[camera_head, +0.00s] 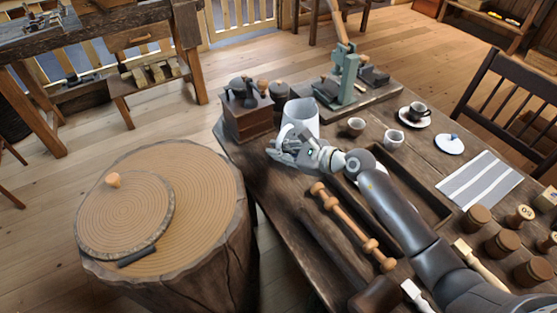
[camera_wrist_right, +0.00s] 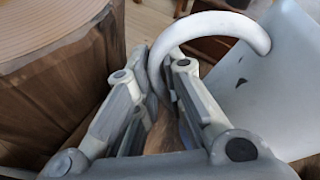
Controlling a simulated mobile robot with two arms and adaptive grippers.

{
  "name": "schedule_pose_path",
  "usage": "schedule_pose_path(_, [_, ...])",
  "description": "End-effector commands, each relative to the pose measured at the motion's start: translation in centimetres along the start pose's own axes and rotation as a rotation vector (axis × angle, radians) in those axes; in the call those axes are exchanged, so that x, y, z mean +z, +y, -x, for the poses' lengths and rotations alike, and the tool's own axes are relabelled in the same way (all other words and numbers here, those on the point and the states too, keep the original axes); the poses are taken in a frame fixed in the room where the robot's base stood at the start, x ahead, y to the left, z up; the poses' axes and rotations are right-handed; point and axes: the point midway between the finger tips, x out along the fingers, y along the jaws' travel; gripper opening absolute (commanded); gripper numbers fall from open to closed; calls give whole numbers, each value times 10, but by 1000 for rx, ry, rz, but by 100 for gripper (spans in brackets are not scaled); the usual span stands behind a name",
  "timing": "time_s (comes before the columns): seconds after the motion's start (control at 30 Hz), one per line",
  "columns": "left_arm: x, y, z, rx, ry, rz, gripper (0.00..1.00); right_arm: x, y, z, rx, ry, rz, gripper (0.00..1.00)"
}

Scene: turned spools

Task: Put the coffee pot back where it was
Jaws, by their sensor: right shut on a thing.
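The coffee pot (camera_head: 302,113) is a white pot near the table's left edge, just right of the wooden grinder box. It also shows in the right wrist view (camera_wrist_right: 280,95), where its curved white handle (camera_wrist_right: 222,24) runs down between the fingers. My right gripper (camera_head: 281,149) is shut on the handle, and it also shows in the right wrist view (camera_wrist_right: 155,82). The pot looks roughly upright. I cannot tell whether its base touches the table, as my gripper and arm hide its lower part. My left gripper is not in view.
The wooden grinder box (camera_head: 247,119) stands close beside the pot. A green press (camera_head: 346,77) is behind. Small cups (camera_head: 355,126) and a shallow wooden tray (camera_head: 437,211) are to the right. A turned spindle (camera_head: 350,224) lies in front. A round stump (camera_head: 205,236) stands left, across a gap.

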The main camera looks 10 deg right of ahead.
Motion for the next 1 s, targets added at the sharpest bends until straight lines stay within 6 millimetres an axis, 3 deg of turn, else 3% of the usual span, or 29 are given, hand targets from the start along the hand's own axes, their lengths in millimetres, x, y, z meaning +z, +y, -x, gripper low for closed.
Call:
schedule_pose_path(0.33, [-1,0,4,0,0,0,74,-25,16,-14,-5,-6,3,0])
schedule_pose_path(0.73, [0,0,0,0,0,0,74,-30,18,-16,-5,-6,6,0])
schedule_pose_path(0.77, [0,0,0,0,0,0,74,-33,21,-16,1,0,0,12])
schedule_pose_path(0.9, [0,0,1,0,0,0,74,-32,21,-16,1,0,0,30])
schedule_pose_path(1.0, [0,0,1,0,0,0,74,-32,21,-16,1,0,-1,33])
